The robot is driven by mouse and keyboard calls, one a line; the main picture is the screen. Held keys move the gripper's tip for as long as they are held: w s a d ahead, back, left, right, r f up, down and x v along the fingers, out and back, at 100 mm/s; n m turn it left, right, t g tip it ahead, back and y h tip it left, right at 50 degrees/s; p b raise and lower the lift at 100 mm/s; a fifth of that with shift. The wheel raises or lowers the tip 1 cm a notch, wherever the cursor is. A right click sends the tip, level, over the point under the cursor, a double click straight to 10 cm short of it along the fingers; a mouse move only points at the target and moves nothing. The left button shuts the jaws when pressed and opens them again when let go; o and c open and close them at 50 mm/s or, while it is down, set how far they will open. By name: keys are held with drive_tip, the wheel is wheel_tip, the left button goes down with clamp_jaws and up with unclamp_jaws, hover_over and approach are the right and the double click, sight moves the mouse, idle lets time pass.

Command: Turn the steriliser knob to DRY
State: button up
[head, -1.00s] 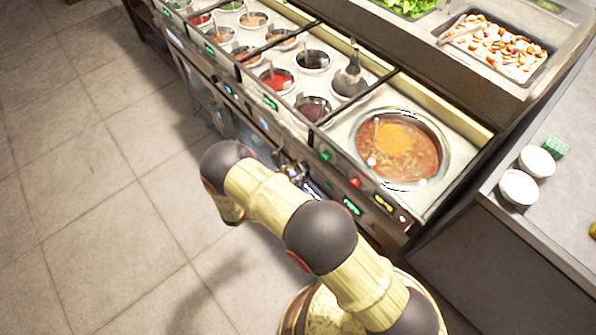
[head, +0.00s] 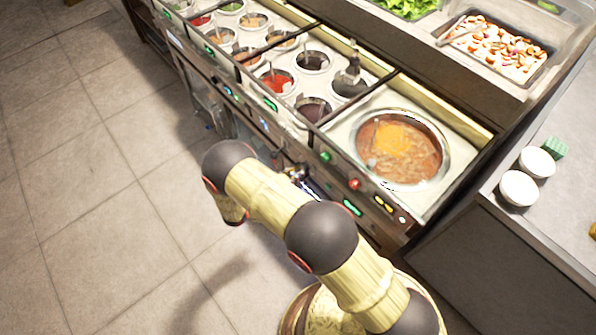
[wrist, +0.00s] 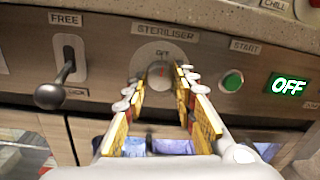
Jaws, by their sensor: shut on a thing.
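The steriliser knob (wrist: 158,76) is a small round grey knob on a pale dial plate (wrist: 180,55) under the word STERILISER in the wrist view. OFF is printed above it; other dial markings are hidden by my fingers. My gripper (wrist: 160,80) has its fingers on both sides of the knob and is shut on it. The lit green display (wrist: 288,86) to the right reads OFF. In the head view my gripper (head: 297,172) is at the counter's front panel, and the knob is not distinguishable there.
A green START button (wrist: 232,81) is close to the right of my fingers. A dark lever (wrist: 60,82) marked FREE stands out at the left. Above the panel are sauce wells and a large soup pot (head: 400,150). The floor (head: 90,180) at left is clear.

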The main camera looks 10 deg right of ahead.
drive_tip(key=shift+c, duration=0.6)
drive_tip(key=m+b, duration=0.2)
drive_tip(key=m, duration=0.7)
drive_tip(key=m+y+b, duration=0.1)
drive_tip(key=m+b, duration=0.2)
drive_tip(key=m, duration=0.6)
drive_tip(key=shift+s+m+t, duration=0.1)
drive_tip(key=shift+m+t, duration=0.2)
drive_tip(key=shift+m, duration=0.1)
drive_tip(key=shift+r, duration=0.1)
drive_tip(key=o, duration=1.1)
drive_tip(key=shift+o, duration=0.3)
